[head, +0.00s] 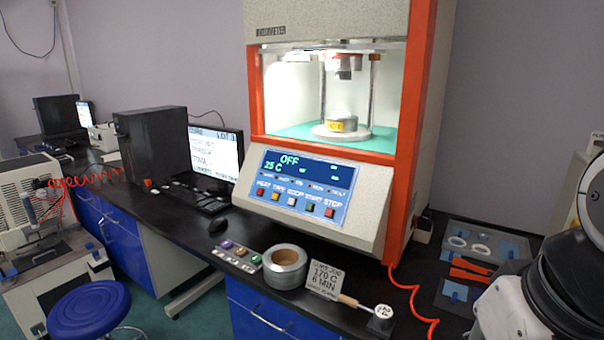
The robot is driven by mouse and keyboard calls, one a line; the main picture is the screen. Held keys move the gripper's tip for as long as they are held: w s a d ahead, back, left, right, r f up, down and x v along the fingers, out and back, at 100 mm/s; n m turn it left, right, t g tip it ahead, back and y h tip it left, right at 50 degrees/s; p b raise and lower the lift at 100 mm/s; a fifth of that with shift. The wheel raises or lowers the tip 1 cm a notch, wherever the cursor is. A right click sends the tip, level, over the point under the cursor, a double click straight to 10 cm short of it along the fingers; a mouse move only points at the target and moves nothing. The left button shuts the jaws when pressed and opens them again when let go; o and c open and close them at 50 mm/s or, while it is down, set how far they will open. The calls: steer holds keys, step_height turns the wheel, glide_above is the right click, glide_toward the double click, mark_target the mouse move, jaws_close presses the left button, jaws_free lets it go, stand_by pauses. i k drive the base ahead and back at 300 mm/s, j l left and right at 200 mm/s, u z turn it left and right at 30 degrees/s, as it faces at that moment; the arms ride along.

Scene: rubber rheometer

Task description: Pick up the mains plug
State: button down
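I cannot pick out the mains plug for certain. A red cord (414,297) comes from the foot of the orange-framed rheometer (310,210), runs along the black bench and bends down near the bottom edge of the picture; no plug shows clearly on its end. A small white box (423,230) stands behind the rheometer's right side, too small to tell whether it is a socket or holds a plug. The rheometer's panel (299,186) reads OFF and 25 C. White and black links of my arm show at the right edge, but my gripper is out of view.
On the bench front are a grey tape roll (285,268), a sign (325,281), a wooden-handled tool (350,301) and a tray of small samples (236,256). Orange-handled tools (470,269) lie right. A blue stool (90,309) stands left.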

mark_target(425, 216)
steer(key=i+j+z, duration=0.65)
steer(key=j+z, duration=0.2)
steer(key=i+j+z, duration=0.1)
steer(key=j+z, duration=0.15)
steer(key=j, duration=0.2)
steer(key=i+j, duration=0.1)
steer(key=j, duration=0.4)
